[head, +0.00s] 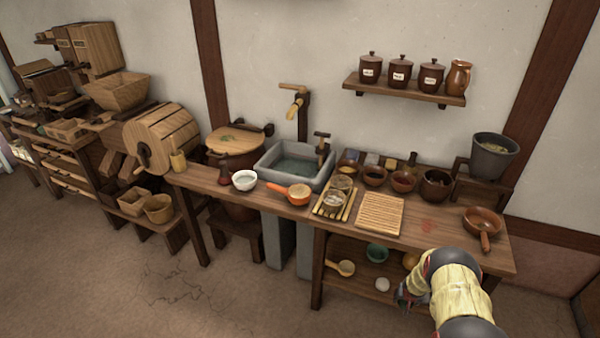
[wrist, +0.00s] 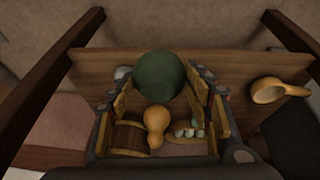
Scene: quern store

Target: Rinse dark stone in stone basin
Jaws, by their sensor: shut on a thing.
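My gripper (wrist: 165,98) is shut on a rounded dark green stone (wrist: 158,75), which sits between the fingertips in the wrist view. In the head view, my gripper (head: 408,292) is low at the right, in front of the lower shelf, and partly hidden by my arm; I cannot clearly make out the stone there. The grey stone basin (head: 287,180) is set into the bench, up and left of my gripper, with water in it. A wooden spout (head: 293,108) on a dark post stands behind it.
A white bowl (head: 245,180), an orange-handled pan (head: 299,194) and a slatted board (head: 380,215) stand near the basin.

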